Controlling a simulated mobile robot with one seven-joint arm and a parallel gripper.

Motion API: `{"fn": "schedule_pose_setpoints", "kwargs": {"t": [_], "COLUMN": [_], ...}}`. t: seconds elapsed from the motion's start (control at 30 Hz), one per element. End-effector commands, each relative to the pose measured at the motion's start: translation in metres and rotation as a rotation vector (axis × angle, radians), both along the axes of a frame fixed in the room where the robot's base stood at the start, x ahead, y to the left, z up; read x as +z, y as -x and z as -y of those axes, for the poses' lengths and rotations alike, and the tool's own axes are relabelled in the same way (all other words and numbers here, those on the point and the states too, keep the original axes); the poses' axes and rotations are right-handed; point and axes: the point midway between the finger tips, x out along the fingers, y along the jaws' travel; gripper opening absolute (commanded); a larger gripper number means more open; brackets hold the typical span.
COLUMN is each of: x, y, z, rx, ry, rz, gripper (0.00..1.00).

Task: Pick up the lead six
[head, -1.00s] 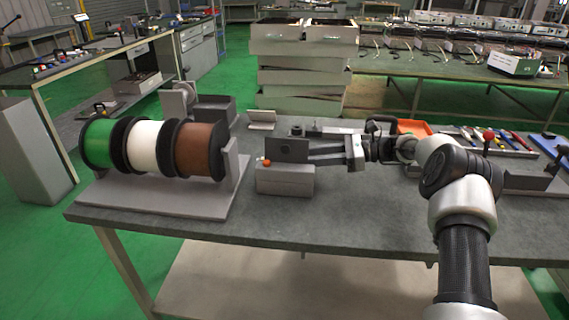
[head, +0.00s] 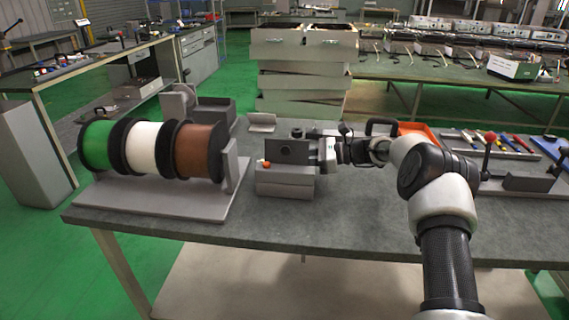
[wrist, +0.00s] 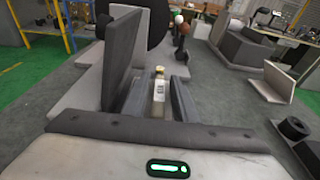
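A small pale piece with a brassy tip and a dark mark, probably the lead (wrist: 159,92), shows between the fingers of my gripper (wrist: 160,88) in the wrist view. The two dark fingers stand apart on either side of it. Narrow gaps seem to show beside it, so it does not look clamped. In the head view my gripper is mostly hidden behind the dark upright plate of a grey block device (head: 286,183), and the lead cannot be made out there. A lettered or numbered mark for six is not readable.
A grey plate (wrist: 121,60) rises close to the left finger. Green, white and brown wire spools (head: 150,148) stand at the left. A grey L-shaped bracket (wrist: 265,83) stands right in the wrist view.

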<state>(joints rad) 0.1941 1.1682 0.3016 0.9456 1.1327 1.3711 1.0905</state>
Motion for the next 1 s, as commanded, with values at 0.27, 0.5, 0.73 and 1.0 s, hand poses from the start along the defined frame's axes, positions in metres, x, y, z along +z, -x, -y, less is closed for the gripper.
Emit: {"fn": "schedule_pose_setpoints", "kwargs": {"t": [0.27,0.5,0.73,1.0], "x": [0.0,0.006,0.051,0.125], "y": [0.0,0.0,0.0,0.0], "z": [0.0,0.0,0.0,0.0], "rx": [0.0,0.0,0.0,0.001], "ry": [0.0,-0.001,-0.001,0.0], "rz": [0.0,0.001,0.004,0.004], "gripper": [0.0,0.0,0.0,0.0]}}
